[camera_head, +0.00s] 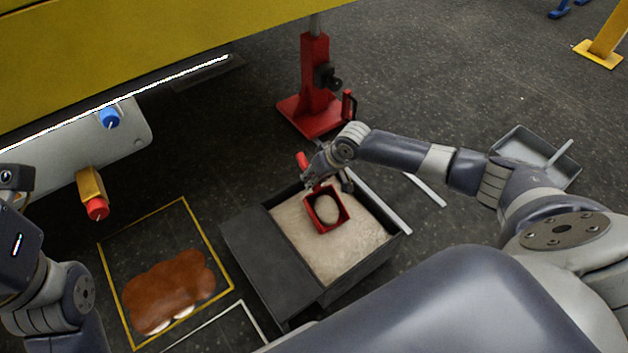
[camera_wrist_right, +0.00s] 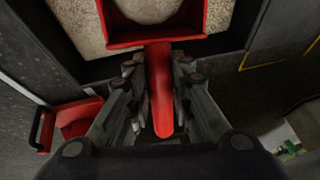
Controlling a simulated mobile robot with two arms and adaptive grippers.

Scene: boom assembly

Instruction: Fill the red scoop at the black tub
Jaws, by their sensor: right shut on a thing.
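The red scoop (camera_head: 325,209) is over the pale granular material (camera_head: 350,240) in the black tub (camera_head: 383,266). A mound of the same pale material shows inside the scoop. My right gripper (camera_head: 325,178) is shut on the scoop's red handle. In the right wrist view the handle (camera_wrist_right: 160,95) lies between the fingers of my right gripper (camera_wrist_right: 160,92), and the scoop's box is at the top. Whether the scoop touches the material below is hard to tell. My left arm shows at the left edge; its gripper fingers are not visible.
A black lid or panel (camera_head: 270,262) covers the tub's left part. A yellow-framed floor area (camera_head: 190,212) holds a brown patch (camera_head: 168,290). A red stand (camera_head: 315,90) is behind the tub. A grey tray (camera_head: 515,147) lies at right. A yellow beam (camera_head: 150,45) spans the upper left.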

